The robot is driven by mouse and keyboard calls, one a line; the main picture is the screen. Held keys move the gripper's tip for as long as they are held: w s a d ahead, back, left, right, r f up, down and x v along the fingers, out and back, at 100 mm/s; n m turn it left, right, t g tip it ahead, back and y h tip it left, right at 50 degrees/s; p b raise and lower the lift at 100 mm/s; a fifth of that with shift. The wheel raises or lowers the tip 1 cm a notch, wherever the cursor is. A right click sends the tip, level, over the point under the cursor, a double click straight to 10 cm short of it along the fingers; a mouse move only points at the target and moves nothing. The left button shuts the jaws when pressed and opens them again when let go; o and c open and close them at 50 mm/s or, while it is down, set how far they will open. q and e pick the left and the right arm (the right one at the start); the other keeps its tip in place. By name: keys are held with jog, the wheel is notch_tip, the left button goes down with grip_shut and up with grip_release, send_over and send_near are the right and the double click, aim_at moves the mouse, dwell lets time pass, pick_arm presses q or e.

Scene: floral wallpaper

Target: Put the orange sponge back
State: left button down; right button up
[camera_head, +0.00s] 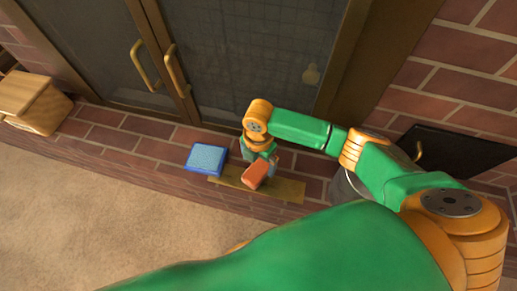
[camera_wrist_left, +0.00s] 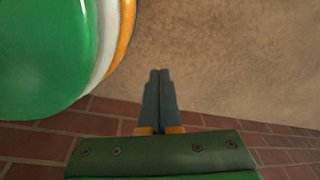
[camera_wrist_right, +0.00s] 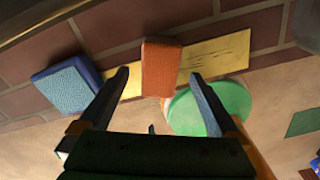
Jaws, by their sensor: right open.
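The orange sponge (camera_head: 256,174) is a reddish-orange block on the brick ledge, over a flat yellow wooden strip (camera_head: 290,188). In the right wrist view the sponge (camera_wrist_right: 160,62) stands out between my fingertips, with a gap on each side. My right gripper (camera_wrist_right: 160,75) is open above it; in the head view the gripper (camera_head: 265,158) partly hides the sponge's far end. A blue tray (camera_head: 189,167) with a light blue textured top lies left of the strip. My left gripper (camera_wrist_left: 160,73) is shut and empty, pointing over tan floor; the head view does not show it.
Dark glazed doors with brass handles (camera_head: 176,70) stand behind the ledge. A wooden box (camera_head: 32,100) is at the far left. A metal container (camera_head: 345,187) sits right of the strip, partly hidden by my right arm.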

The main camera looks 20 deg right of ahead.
aim_at(258, 168)
pick_arm(q)
jog(key=s, duration=0.1)
jog(key=s+a+r+p, duration=0.1)
jog(key=s+a+p, duration=0.1)
jog(key=shift+r, duration=0.4)
pick_arm(e)
notch_tip(258, 168, up, 8)
jog(key=shift+f, duration=0.15)
